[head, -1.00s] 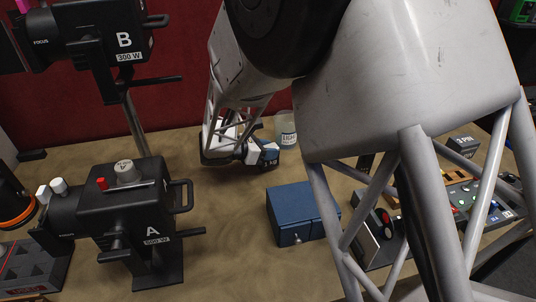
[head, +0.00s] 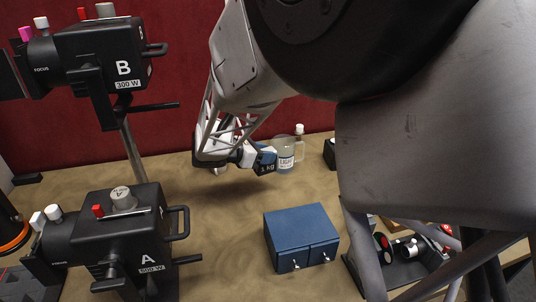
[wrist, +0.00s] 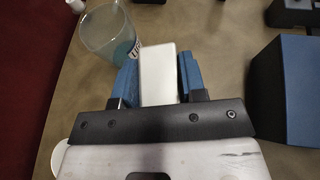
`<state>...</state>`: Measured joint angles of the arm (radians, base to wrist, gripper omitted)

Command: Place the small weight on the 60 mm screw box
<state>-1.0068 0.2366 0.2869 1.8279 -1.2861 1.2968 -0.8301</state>
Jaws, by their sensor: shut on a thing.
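My gripper (head: 256,158) is shut on a small weight, a block with a dark face marked "1 kg" (head: 265,168). The wrist view shows a pale block (wrist: 158,75) between two blue fingers. It is held above the table, with a shadow below. I cannot make out a 60 mm screw box in either view; my arm hides part of the right side.
A clear labelled cup (head: 286,154) stands just beyond the held weight. A blue two-drawer cabinet (head: 302,232) stands nearer, to the right. Lamp A (head: 130,240) and lamp B (head: 105,62) are at left. The table (head: 215,225) between lamp A and the cabinet is clear.

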